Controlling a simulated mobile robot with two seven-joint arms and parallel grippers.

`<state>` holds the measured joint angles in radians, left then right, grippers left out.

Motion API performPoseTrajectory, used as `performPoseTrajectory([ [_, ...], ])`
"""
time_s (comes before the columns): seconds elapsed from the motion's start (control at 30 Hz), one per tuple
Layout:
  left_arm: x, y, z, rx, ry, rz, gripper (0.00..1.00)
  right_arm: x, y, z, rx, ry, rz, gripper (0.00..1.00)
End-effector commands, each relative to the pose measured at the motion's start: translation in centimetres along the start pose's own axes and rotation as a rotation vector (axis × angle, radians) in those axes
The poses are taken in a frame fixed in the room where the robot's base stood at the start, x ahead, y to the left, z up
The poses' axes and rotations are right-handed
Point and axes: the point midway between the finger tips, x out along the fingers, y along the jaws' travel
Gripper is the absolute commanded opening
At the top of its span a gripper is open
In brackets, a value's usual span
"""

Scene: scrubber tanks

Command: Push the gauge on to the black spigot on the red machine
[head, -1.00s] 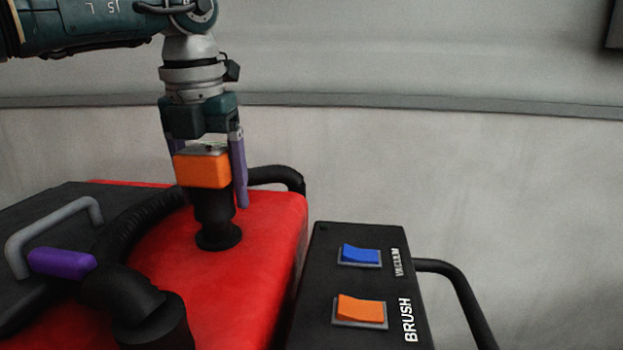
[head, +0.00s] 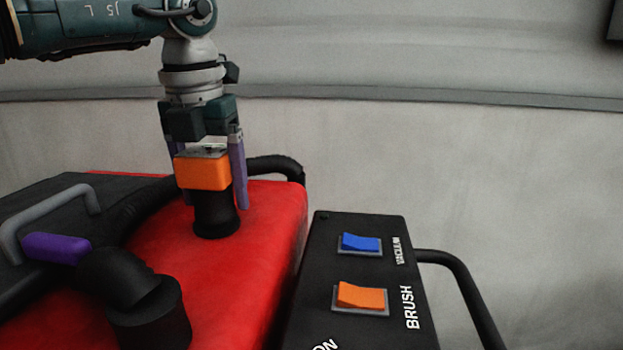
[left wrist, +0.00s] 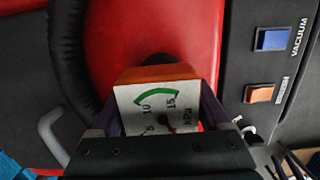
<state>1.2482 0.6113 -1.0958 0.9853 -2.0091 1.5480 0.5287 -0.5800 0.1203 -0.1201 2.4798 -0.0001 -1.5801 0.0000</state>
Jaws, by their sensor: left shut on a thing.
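The gauge (head: 203,172) is an orange block with a pale dial face on top. In the left wrist view the gauge (left wrist: 157,104) shows a green arc, numbers and "kPa". My left gripper (head: 208,180) points down and is shut on the gauge, one purple finger on each side. The black spigot (head: 216,218) stands up from the red machine (head: 260,225), with a wide round foot. The gauge is directly above the spigot, and its lower edge meets the spigot's top in the head view. How far it is seated I cannot tell. My right gripper is not in view.
A black hose (head: 130,280) curves over the machine's left side, near a grey handle and a purple lever (head: 57,247). A black panel (head: 385,265) with blue and orange switches stands at the right. A grey wall is behind.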

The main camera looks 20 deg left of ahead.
Motion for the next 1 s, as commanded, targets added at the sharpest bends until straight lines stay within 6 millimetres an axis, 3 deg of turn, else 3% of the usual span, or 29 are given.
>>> performPoseTrajectory([
  [0.27, 1.12, 0.03, -0.21, 0.0, 0.003, 0.002, 0.24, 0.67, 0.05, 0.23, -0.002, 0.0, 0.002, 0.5],
  [0.3, 1.06, 0.03, -0.19, 0.0, 0.003, 0.002, 0.82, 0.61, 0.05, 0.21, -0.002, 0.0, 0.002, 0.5],
  [0.47, 0.96, 0.02, -0.17, 0.0, 0.002, 0.001, 1.0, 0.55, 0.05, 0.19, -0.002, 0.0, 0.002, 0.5],
  [1.0, 0.88, 0.01, -0.14, 0.0, 0.001, 0.001, 1.0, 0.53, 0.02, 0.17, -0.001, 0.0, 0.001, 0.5],
])
